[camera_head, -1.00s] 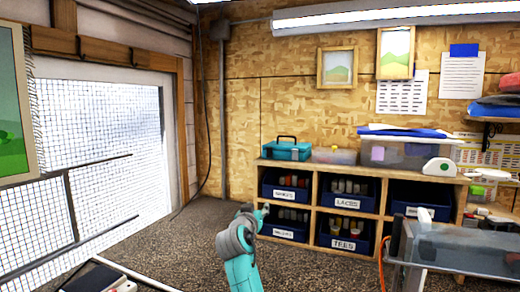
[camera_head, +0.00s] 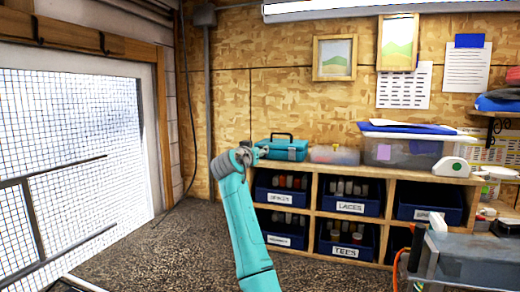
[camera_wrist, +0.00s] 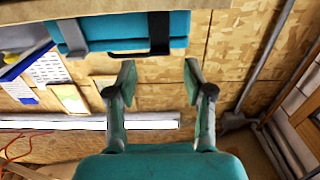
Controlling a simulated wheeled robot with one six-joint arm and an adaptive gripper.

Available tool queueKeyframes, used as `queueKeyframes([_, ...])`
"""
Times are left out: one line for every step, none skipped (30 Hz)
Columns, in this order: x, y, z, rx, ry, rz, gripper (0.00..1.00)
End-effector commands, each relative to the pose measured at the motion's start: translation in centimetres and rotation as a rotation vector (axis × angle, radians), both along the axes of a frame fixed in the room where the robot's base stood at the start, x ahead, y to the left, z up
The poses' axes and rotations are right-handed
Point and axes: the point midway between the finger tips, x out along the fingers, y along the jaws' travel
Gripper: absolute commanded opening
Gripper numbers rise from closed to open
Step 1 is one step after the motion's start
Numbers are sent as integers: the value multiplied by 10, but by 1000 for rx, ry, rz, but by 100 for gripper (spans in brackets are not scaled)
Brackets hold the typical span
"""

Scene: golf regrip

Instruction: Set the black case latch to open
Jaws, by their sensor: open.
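The teal case (camera_head: 288,154) with a dark handle stands on top of the wooden shelf unit, at its left end. In the wrist view, which is upside down, the teal case (camera_wrist: 115,32) fills the upper left-middle. A black strip (camera_wrist: 158,35) crosses its face near the right end and joins a dark bar along its edge; I cannot tell whether this is the latch or part of the handle. My gripper (camera_wrist: 159,75) is open and empty, its fingertips apart from the case. In the head view my gripper (camera_head: 256,153) is just left of the case.
The shelf unit (camera_head: 314,210) holds several dark blue labelled bins. A clear container (camera_head: 334,154) and a larger clear bin (camera_head: 405,152) stand right of the case. A wire-mesh screen (camera_head: 65,150) is at left. A grey-topped unit (camera_head: 470,262) is at lower right. Floor shows between.

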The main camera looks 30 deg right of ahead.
Motion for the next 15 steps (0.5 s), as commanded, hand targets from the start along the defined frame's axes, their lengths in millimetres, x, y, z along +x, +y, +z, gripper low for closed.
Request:
queueKeyframes([5,-7,0,1,2,-1,52])
queueKeyframes([7,-11,0,1,1,-1,52])
queueKeyframes([10,-15,0,0,1,-1,52])
queueKeyframes([12,-17,1,-1,1,-1,52])
queueKeyframes([14,-19,0,0,1,-1,52])
queueKeyframes([17,-22,0,0,0,0,52])
queueKeyframes([18,-23,0,0,0,0,52])
queueKeyframes([19,-25,0,0,0,0,52])
queueKeyframes([21,-26,0,0,0,0,52])
queueKeyframes([21,-27,0,0,0,0,52])
queueKeyframes([22,-28,0,0,0,0,52])
queueKeyframes([23,-29,0,0,0,0,52])
queueKeyframes([23,-29,0,0,0,0,52])
queueKeyframes([23,-30,0,0,0,1,52])
queueKeyframes([23,-30,0,0,0,1,52])
